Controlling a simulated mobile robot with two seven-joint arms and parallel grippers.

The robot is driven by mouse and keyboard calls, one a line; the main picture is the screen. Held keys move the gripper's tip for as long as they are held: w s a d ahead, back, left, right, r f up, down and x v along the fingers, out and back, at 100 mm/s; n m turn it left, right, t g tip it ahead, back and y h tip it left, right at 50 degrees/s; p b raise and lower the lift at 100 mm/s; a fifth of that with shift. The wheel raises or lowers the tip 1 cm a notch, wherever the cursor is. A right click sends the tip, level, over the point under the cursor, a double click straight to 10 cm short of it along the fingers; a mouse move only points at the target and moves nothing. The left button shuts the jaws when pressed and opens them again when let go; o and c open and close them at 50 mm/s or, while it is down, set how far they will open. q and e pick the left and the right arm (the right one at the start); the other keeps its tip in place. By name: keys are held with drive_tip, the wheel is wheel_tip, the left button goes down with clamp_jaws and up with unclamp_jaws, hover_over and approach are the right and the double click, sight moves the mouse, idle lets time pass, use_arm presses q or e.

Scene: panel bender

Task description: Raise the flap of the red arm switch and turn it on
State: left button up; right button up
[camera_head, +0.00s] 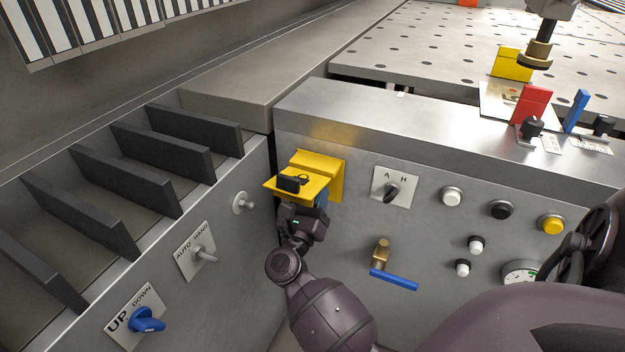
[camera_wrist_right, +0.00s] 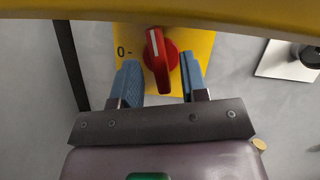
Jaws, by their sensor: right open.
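The yellow switch box (camera_head: 330,180) is on the front panel, with its yellow flap (camera_head: 312,187) raised and sticking out nearly level. A small black part sits on the flap. In the right wrist view the flap (camera_wrist_right: 200,10) crosses the top edge. Below it is the red switch knob (camera_wrist_right: 160,60) on a yellow plate, its white-marked handle near upright, tilted slightly left, with a "0" mark to its left. My right gripper (camera_wrist_right: 162,78) is open, its blue fingers on either side of the knob. In the head view this gripper (camera_head: 318,198) is under the flap, which hides the knob. My left gripper is not in view.
Right of the box are an A/H selector (camera_head: 392,190), a brass valve with a blue lever (camera_head: 393,279), several push buttons and a black handwheel (camera_head: 590,250). A left panel holds a hand/auto switch (camera_head: 203,254) and a blue up/down knob (camera_head: 147,320).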

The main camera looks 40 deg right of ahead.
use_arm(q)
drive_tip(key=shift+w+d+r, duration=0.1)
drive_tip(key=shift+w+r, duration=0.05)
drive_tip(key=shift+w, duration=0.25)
use_arm(e)
drive_tip(key=v, duration=1)
drive_tip(key=shift+a, duration=0.15)
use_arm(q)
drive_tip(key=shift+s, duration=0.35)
use_arm(e)
drive_tip(key=shift+s, duration=0.1)
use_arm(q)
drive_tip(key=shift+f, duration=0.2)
use_arm(e)
drive_tip(key=shift+f, duration=0.1)
